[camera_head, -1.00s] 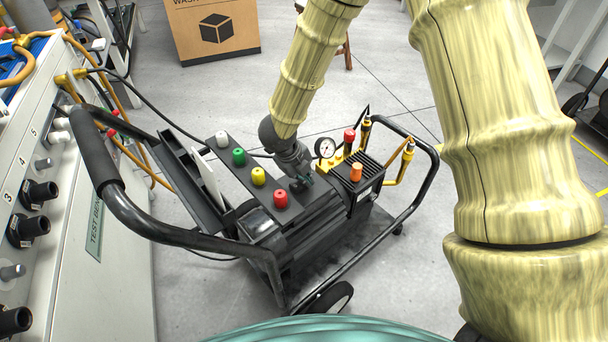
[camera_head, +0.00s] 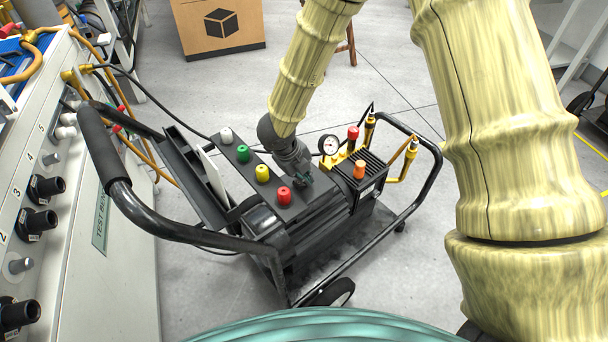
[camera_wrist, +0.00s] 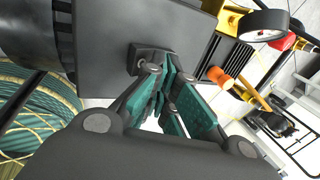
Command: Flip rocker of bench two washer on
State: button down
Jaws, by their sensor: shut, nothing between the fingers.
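The washer (camera_head: 300,235) is a dark machine on a wheeled cart with a black tubular handle. Its top panel carries white, green, yellow and red knobs. My gripper (camera_head: 303,180) is over the panel's far right part, beside the red knob and left of the gauge; my wrist hides part of the panel there. In the wrist view my gripper (camera_wrist: 166,80) has its teal-padded fingers shut and empty, with the tips at a small dark raised housing (camera_wrist: 147,58) on the panel. This looks like the rocker's place, but the fingers partly cover it. I cannot tell the rocker's position or whether the tips touch it.
A pressure gauge (camera_head: 330,145), an orange knob (camera_head: 360,169) and yellow-and-black nozzles (camera_head: 411,150) stand right of my gripper. The cart handle (camera_head: 185,232) loops in front. A test bench (camera_head: 120,270) with dark knobs is at left. A cardboard box (camera_head: 219,28) stands behind on open floor.

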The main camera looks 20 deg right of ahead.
aim_at(302, 184)
notch_tip(302, 184, up, 4)
jog(key=p, duration=0.4)
jog(key=shift+a, duration=0.1)
notch_tip(302, 184, up, 10)
jog(key=p, duration=0.2)
jog(key=shift+s+a+f, duration=0.15)
jog(key=shift+a, duration=0.1)
